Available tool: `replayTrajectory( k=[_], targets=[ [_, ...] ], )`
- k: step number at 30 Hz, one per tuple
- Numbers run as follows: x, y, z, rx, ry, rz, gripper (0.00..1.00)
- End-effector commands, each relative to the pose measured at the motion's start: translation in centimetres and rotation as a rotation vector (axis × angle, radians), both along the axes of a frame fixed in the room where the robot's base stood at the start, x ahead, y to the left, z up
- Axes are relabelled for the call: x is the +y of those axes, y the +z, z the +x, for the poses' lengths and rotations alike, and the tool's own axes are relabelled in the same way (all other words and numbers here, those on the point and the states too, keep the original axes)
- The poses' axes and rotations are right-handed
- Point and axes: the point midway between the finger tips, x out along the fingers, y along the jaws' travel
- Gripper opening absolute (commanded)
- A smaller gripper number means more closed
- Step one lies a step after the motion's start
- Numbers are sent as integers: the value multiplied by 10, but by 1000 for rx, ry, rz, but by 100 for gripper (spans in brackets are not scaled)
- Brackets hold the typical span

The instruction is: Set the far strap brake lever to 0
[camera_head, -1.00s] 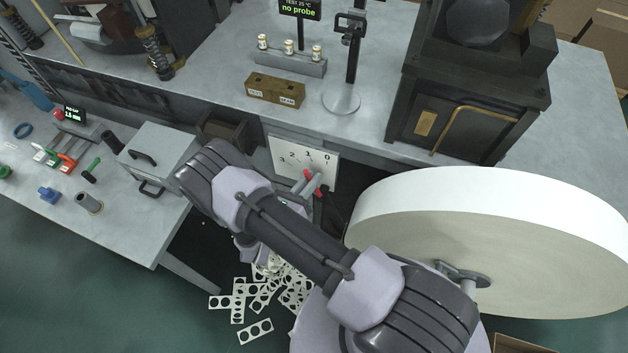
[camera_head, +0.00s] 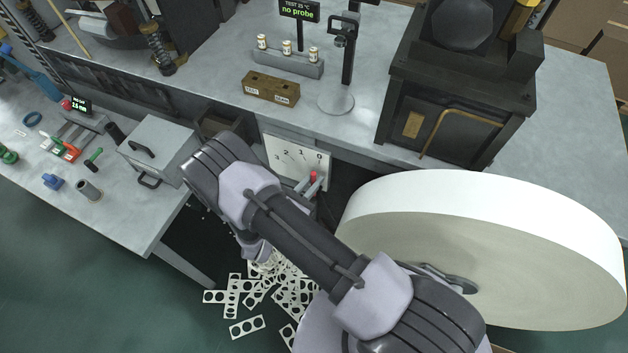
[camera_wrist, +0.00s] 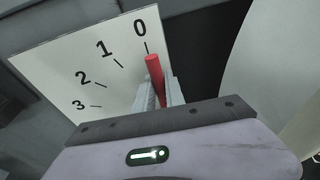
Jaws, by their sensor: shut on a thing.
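The strap brake lever has a red handle (camera_wrist: 155,75), which also shows in the head view (camera_head: 313,176). Its tip points near the 0 mark on the white scale plate (camera_wrist: 60,60), which carries the marks 0, 1, 2 and 3. The plate also shows in the head view (camera_head: 283,163), on the bench front. My gripper (camera_wrist: 162,88) is shut on the red lever, its fingers around the handle just below the tip. In the head view my gripper (camera_head: 307,184) is partly hidden by my arm. The lever's lower part is hidden.
A large white strip roll (camera_head: 480,200) stands close at the right of the lever. A dark furnace-like box (camera_head: 455,110) is on the bench above. Punched strip scraps (camera_head: 262,290) lie on the floor below. A grey box (camera_head: 160,150) sits on the left bench.

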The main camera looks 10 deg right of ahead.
Motion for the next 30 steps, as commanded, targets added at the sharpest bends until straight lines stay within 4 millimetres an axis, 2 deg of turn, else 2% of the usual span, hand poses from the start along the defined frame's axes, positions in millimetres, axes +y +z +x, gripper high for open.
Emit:
replayTrajectory(
  k=[5,6,9,20,23,30],
  targets=[
    [-1,0,-1,0,-4,-1,0],
    [-1,0,-1,1,-4,-2,18],
    [-1,0,-1,1,-4,-2,36],
    [4,1,-4,1,0,-1,36],
    [16,5,-14,1,3,-1,36],
    [69,18,-63,0,7,0,36]
  ],
)
